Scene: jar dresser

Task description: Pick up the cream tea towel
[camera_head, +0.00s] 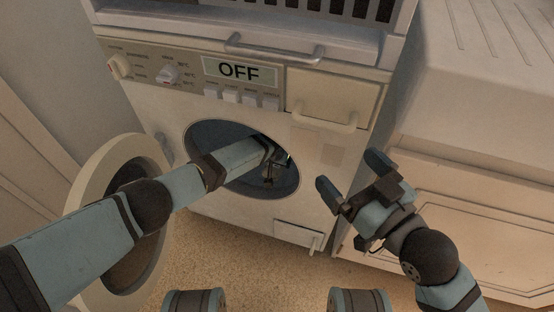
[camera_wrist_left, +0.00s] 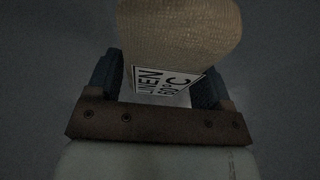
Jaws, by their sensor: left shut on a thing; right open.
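The cream tea towel (camera_wrist_left: 180,35) shows in the left wrist view as a beige woven cloth with a white label reading LINEN 60°C. My left gripper (camera_wrist_left: 155,82) is shut on it, with a dark finger on each side of the labelled part. In the head view my left arm reaches through the round washing machine opening, and the left gripper (camera_head: 274,165) is inside the dark drum. I cannot make out the towel in that view. My right gripper (camera_head: 351,176) is open and empty, in front of the machine to the right of the opening.
The washing machine (camera_head: 210,195) has an OFF display (camera_head: 239,72) above the drum opening (camera_head: 285,185). Its round door (camera_head: 152,150) stands open at the left, behind my left arm. A pale cabinet (camera_head: 480,180) stands at the right. Bare floor (camera_head: 262,272) shows in front.

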